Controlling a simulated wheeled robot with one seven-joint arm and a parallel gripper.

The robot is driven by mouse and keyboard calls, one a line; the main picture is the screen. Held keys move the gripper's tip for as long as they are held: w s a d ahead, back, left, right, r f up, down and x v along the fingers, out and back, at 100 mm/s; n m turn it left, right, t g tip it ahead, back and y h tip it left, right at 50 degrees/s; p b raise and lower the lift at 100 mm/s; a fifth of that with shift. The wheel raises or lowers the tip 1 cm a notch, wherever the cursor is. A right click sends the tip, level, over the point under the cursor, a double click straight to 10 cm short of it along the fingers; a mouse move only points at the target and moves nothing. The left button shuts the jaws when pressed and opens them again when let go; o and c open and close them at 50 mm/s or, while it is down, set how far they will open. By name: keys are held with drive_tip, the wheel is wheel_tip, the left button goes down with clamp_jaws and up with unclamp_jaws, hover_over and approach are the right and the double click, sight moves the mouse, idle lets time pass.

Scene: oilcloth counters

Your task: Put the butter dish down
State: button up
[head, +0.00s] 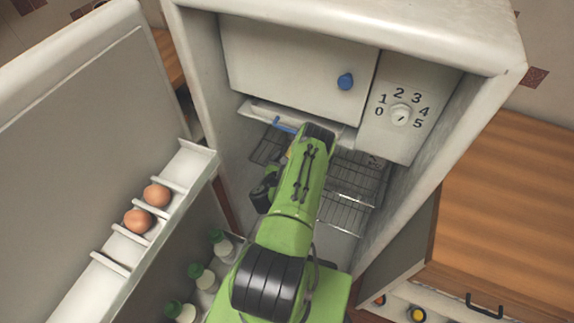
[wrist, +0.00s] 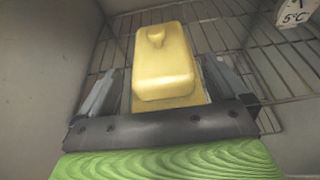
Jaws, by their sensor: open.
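The butter dish (wrist: 165,68) is yellow with a knob on its lid. In the wrist view it rests on a wire fridge shelf (wrist: 235,45), with a flat base edge showing at its near end. My gripper (wrist: 165,85) is open, with one finger on each side of the dish's near part. A gap shows between the dish and each finger.
The fridge's freezer door (head: 290,65) and dial (head: 400,115) are above my arm. The open fridge door (head: 80,120) at left holds eggs (head: 157,195) and green-capped bottles (head: 202,277). A wooden counter (head: 510,200) is at right. A thermometer (wrist: 295,15) hangs at upper right.

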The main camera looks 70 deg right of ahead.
drive_tip(key=p+v, duration=0.2)
drive_tip(key=v, duration=0.3)
drive_tip(key=shift+a+r+p, duration=0.15)
drive_tip(key=shift+a+p, duration=0.05)
drive_tip(key=shift+p, duration=0.2)
